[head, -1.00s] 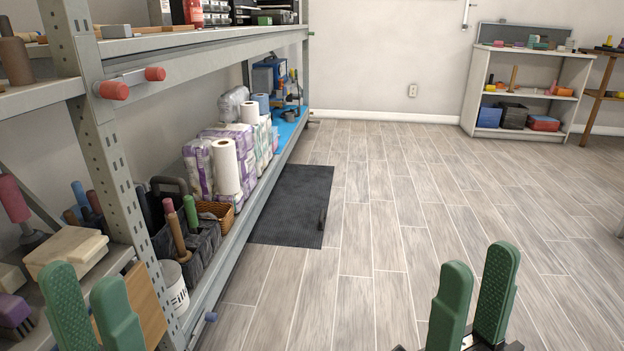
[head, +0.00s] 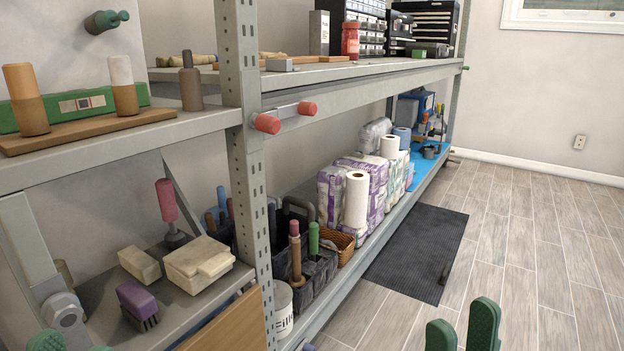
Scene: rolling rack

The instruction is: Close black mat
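The black mat (head: 418,250) lies flat on the wood-look floor along the front of the rack, its left side close beneath the lower shelf. A small dark upright piece (head: 446,271) shows at its right edge. My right gripper (head: 462,338) is at the bottom edge, its two green fingers apart with nothing between them, well short of the mat. My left gripper (head: 70,345) barely shows at the bottom left; only green finger tips are visible, apart, with nothing seen between them.
The grey metal rack (head: 247,160) fills the left and middle. Its lower shelf holds paper towels (head: 356,200), a dark tool caddy (head: 318,272) and a white bucket (head: 283,310). A red-ended handle (head: 285,117) sticks out from the post. Floor (head: 535,250) right of the mat is clear.

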